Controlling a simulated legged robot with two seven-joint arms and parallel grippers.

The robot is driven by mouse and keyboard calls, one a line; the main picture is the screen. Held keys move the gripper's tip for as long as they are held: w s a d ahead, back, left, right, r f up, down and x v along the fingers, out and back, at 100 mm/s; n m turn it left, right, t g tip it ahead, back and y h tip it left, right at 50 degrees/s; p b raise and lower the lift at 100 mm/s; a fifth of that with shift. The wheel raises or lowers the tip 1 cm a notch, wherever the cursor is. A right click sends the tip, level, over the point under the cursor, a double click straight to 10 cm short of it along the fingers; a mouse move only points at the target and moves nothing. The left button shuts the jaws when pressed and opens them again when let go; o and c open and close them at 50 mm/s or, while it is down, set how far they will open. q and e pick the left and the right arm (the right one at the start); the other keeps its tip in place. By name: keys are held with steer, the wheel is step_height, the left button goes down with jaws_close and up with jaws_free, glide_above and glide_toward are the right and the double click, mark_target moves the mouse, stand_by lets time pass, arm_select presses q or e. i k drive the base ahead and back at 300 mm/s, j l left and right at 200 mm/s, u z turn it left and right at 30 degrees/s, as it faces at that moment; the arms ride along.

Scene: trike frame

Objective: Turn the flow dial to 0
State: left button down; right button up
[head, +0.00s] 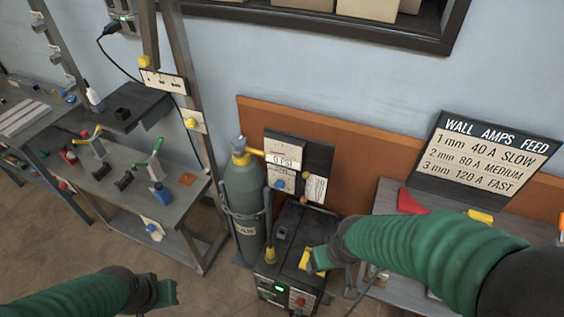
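A pale panel reading "0 PSI" (283,161) stands on a dark board behind the green gas cylinder (243,185). A small blue knob (280,184) sits at its lower part; I cannot read any flow scale beside it. A yellow piece (256,152) runs from the cylinder top toward the panel. My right gripper (314,261) is low over the black welder box (290,240), beside a yellow piece (305,259); I cannot tell whether they touch or how its fingers stand. My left gripper (168,293) is at the bottom left, away from everything; its finger gap is unclear.
A grey bench (110,190) with clamps and bottles stands at left. A table (395,195) at right carries the "WALL AMPS FEED" sign (490,150) and red and yellow items. A cable (362,290) hangs right of the welder.

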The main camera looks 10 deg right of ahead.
mark_target(280, 185)
steer(key=j+z, duration=0.35)
steer(key=j, duration=0.45)
steer(key=j+z, duration=0.3)
steer(key=j, duration=0.5)
